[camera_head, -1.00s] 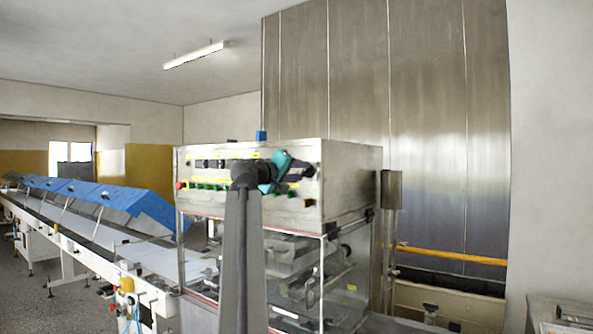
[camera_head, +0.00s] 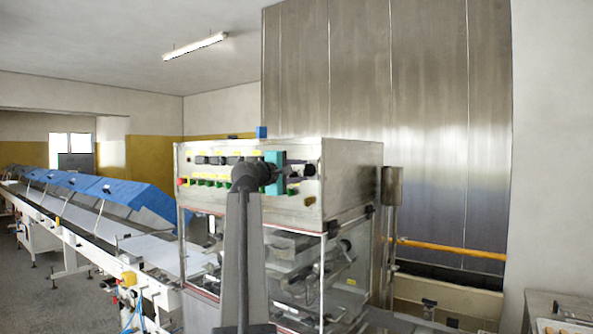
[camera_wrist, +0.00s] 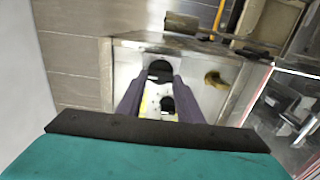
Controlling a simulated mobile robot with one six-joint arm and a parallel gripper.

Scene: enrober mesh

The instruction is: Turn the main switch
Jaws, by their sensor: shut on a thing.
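The control panel (camera_head: 222,165) is the metal front of the machine's top box, with rows of black and green controls and yellow labels. The main switch appears to be the black knob near its right end (camera_head: 308,170); it also shows in the wrist view (camera_wrist: 160,69), beyond a second black knob (camera_wrist: 167,103). My gripper (camera_head: 297,171), with a teal body, is at the panel's right part. In the wrist view its two dark fingers (camera_wrist: 162,82) are shut on the main switch, one on each side. The fingers and arm hide part of the panel.
A glass-sided enclosure (camera_head: 345,265) sits under the panel box. A long conveyor with blue covers (camera_head: 125,200) runs off to the left. A metal post (camera_head: 391,190) and an orange rail (camera_head: 450,250) stand to the right.

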